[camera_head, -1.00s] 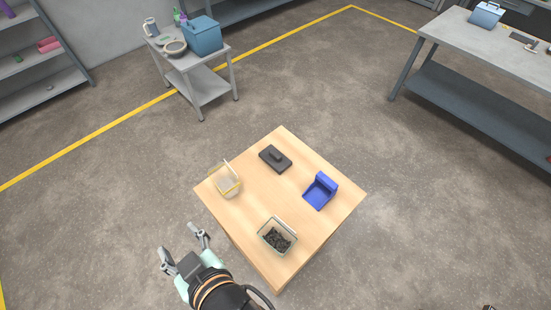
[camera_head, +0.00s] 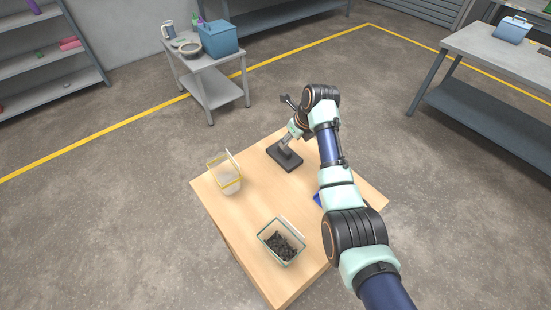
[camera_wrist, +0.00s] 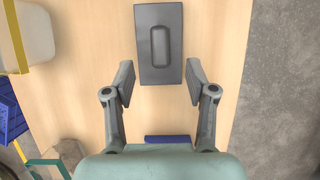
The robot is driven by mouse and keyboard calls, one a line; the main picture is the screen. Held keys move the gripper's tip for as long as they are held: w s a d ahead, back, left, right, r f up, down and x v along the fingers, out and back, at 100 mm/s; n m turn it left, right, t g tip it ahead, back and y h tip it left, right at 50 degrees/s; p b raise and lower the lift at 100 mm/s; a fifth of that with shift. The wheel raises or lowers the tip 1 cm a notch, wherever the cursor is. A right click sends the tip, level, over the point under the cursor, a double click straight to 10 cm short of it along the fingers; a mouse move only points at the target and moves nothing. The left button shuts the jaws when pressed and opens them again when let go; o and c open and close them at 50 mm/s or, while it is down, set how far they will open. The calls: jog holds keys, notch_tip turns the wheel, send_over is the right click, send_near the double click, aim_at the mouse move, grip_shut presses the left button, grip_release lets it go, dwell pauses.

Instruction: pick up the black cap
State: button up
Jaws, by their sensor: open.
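The black cap (camera_head: 286,158) is a flat dark rectangular plate with a raised rounded grip, lying on the wooden table (camera_head: 215,206) toward its far side. In the wrist view the cap (camera_wrist: 147,66) lies ahead of my gripper (camera_wrist: 160,82), roughly centred between the finger lines. The two fingers are apart with nothing between them. The near part of the cap reaches toward the fingertips. I cannot tell exactly how high the fingertips are above it. In the head view my arm hides part of the gripper.
A clear yellow-rimmed container (camera_head: 228,180) stands left of the cap. A clear green-rimmed bin (camera_head: 281,242) with dark pieces is at the near side. A blue holder (camera_head: 318,200) is mostly behind my arm. The wood around the cap is bare.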

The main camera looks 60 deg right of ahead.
aim_at(284, 153)
jog(key=b+x, duration=0.3)
jog(key=x, duration=0.5)
jog(key=shift+s+a+b, duration=0.1)
jog(key=shift+s+b, duration=0.05)
jog(key=shift+b, duration=0.15)
jog(key=c, duration=1)
jog(key=shift+r, duration=0.1)
jog(key=shift+c, duration=0.2)
